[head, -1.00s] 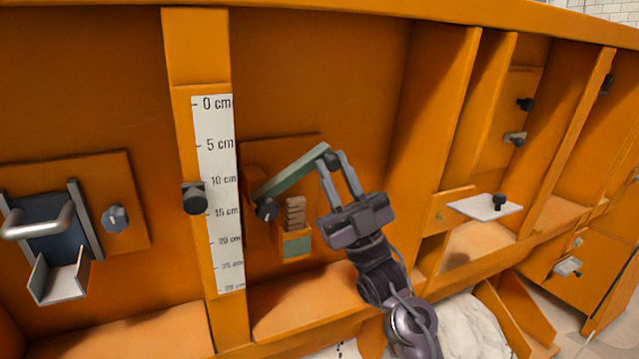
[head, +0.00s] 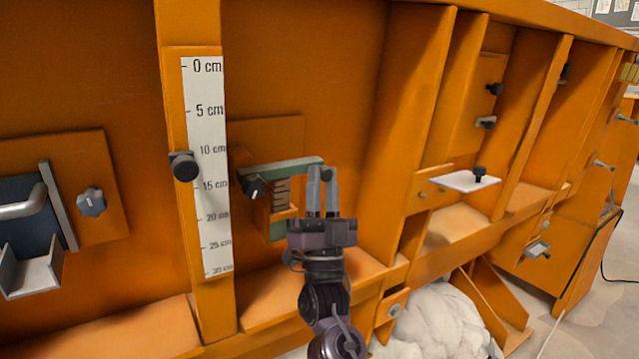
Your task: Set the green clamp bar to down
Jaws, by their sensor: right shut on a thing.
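The green clamp bar (head: 285,166) is on the orange panel right of the white centimetre scale. It lies nearly level, running right from a black knob (head: 254,186) at its left end. My right gripper (head: 322,176) comes up from below and is shut on the bar's right end, at a dark knob there. A stepped light-brown piece (head: 281,192) sits just below the bar, above a small green-fronted holder (head: 278,228). My left gripper is not in view.
The white scale (head: 204,150) with a black knob (head: 185,165) stands left of the bar. A white plate (head: 464,182) on a bracket juts out to the right. A grey handle and tray (head: 32,277) are at far left.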

